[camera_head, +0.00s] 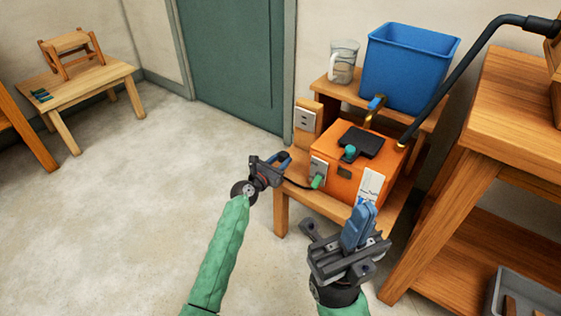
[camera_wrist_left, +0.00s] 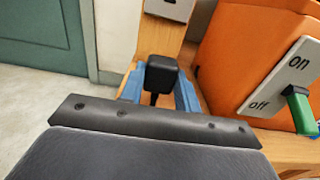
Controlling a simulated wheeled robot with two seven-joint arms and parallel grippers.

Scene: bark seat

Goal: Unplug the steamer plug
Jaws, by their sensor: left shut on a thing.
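My left gripper (camera_head: 284,160) is shut on the black steamer plug, which shows between its blue fingers in the left wrist view (camera_wrist_left: 161,74). The plug appears apart from the wall-type outlet (camera_head: 305,118), in front of and below it. The outlet is on an upright wooden board, and its lower edge shows in the left wrist view (camera_wrist_left: 170,8). A dark cord runs from near the plug toward the orange steamer box (camera_head: 338,170). My right gripper (camera_head: 360,222) is in front of the box, its blue fingers together with nothing seen between them.
The box stands on a wooden bench (camera_head: 322,205) and has an on/off plate with a green lever (camera_head: 317,182). Behind are a blue bin (camera_head: 408,68) and a clear jug (camera_head: 343,62). A black hose (camera_head: 455,72) arches right toward a wooden table (camera_head: 505,105).

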